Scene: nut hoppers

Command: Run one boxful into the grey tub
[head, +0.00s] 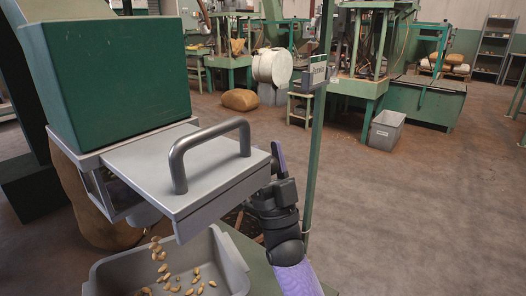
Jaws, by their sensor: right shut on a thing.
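A green hopper (110,70) stands at the left on a metal frame. A silver slide plate (195,170) with a bow handle (205,140) sticks out below it towards the right. Several nuts (160,255) are in the air under the plate, and several more lie in the grey tub (232,262) beneath. My right gripper (275,172) is shut at the plate's right end, partly hidden by it, away from the bow handle; the exact hold is hidden. My left gripper is not in view.
A green post (318,130) with a small sign stands just right of my right gripper. A brown sack (90,205) is behind the tub. A grey bin (386,129) stands on the floor further back. The floor at the right is clear.

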